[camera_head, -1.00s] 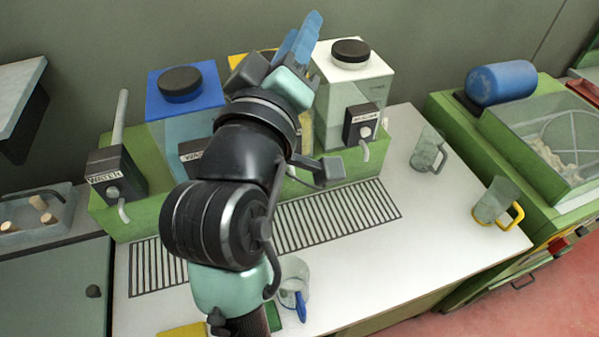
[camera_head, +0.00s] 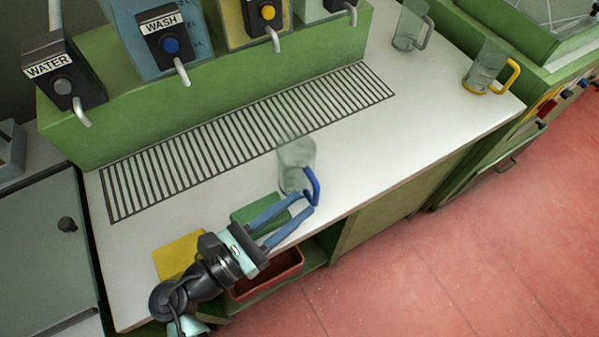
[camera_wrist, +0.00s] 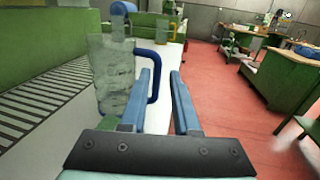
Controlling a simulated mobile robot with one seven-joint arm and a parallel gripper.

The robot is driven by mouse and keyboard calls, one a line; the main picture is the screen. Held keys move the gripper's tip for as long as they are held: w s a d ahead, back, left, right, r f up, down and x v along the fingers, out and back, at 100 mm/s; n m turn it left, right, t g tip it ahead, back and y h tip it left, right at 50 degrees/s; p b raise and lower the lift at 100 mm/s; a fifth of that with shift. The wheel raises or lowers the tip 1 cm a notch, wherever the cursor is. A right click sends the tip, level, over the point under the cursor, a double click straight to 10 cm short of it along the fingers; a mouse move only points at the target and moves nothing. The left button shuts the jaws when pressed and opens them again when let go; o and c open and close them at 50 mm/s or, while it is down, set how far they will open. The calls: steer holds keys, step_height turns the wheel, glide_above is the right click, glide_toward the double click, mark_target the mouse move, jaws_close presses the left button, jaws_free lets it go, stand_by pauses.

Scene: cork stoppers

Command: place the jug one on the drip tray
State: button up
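A clear jug with a blue handle (camera_head: 296,165) stands upright on the white counter in front of the drip tray (camera_head: 112,194), a dark slatted grille that is bare. My gripper (camera_head: 305,202) is open, its two blue fingers reaching to the jug's handle from the front. In the wrist view the jug (camera_wrist: 115,85) is left of the fingers. Its handle is just beyond the left fingertip, and the gap between the fingers (camera_wrist: 163,75) looks empty. I cannot tell whether a finger touches the handle. No label shows which jug is jug one.
A jug with a grey handle (camera_head: 409,28) and one with a yellow handle (camera_head: 488,70) stand at the counter's right end. A green pad (camera_head: 258,212) and a yellow pad (camera_head: 178,256) lie near the front edge. Taps overhang the back, including the WASH tap (camera_head: 172,46).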

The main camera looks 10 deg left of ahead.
mark_target(302, 176)
steer(key=x, duration=0.8)
steer(key=shift+w+d+f+p, duration=0.1)
steer(key=shift+w+d+p, duration=0.05)
steer(key=shift+w+p, duration=0.2)
jaws_close()
stand_by(1.0)
